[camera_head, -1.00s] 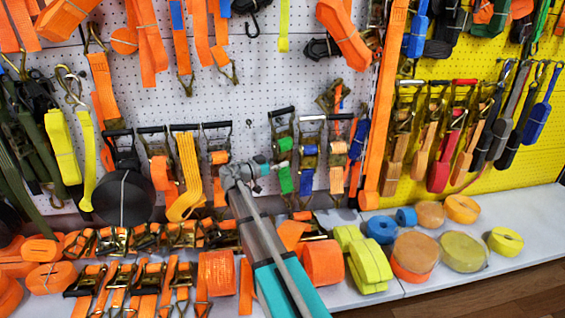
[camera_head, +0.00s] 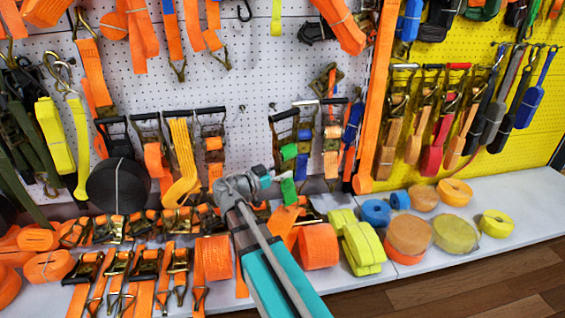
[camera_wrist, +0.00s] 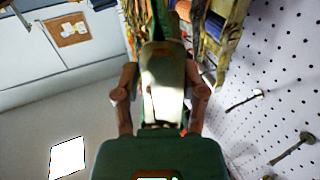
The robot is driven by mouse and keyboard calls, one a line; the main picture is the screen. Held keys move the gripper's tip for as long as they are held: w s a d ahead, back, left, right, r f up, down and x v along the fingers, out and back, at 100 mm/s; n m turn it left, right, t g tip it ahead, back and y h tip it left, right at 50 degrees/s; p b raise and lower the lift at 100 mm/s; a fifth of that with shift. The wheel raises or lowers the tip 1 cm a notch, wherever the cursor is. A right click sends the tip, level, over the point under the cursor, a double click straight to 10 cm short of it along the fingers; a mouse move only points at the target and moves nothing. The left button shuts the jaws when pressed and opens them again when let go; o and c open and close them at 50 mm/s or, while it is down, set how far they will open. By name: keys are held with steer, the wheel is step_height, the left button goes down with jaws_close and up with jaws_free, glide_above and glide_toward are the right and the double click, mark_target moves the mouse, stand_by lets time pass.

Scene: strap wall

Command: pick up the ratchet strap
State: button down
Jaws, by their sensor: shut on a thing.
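The ratchet strap with green webbing (camera_head: 288,152) hangs in front of the white pegboard, its black handle at the top and a green end at the bottom. My gripper (camera_head: 270,181) is shut on its lower part. In the wrist view, the strap (camera_wrist: 162,70) stands between the two reddish-brown fingers of my gripper (camera_wrist: 162,100), brightly lit and partly washed out. The strap overlaps the blue-webbed strap (camera_head: 304,135) behind it in the head view. The exact contact is too small to see there.
An orange-webbed ratchet strap (camera_head: 332,133) hangs just right. Bare pegs (camera_wrist: 243,101) stick out of the pegboard (camera_wrist: 275,70). Below, the white shelf (camera_head: 425,268) carries orange rolls (camera_head: 318,247), yellow-green rolls (camera_head: 363,248) and several ratchets. Wooden floor lies in front.

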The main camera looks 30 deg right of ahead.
mark_target(285, 147)
steer(key=shift+s+a, duration=0.2)
steer(key=shift+s, duration=0.45)
steer(key=shift+s+a, duration=0.2)
steer(key=shift+s, duration=0.4)
steer(key=shift+r, duration=0.1)
step_height(285, 147, up, 10)
steer(key=p, duration=0.9)
steer(key=shift+w+f+p, duration=0.1)
steer(key=shift+f+p, duration=0.1)
steer(key=shift+p, duration=0.15)
steer(key=shift+d, duration=0.2)
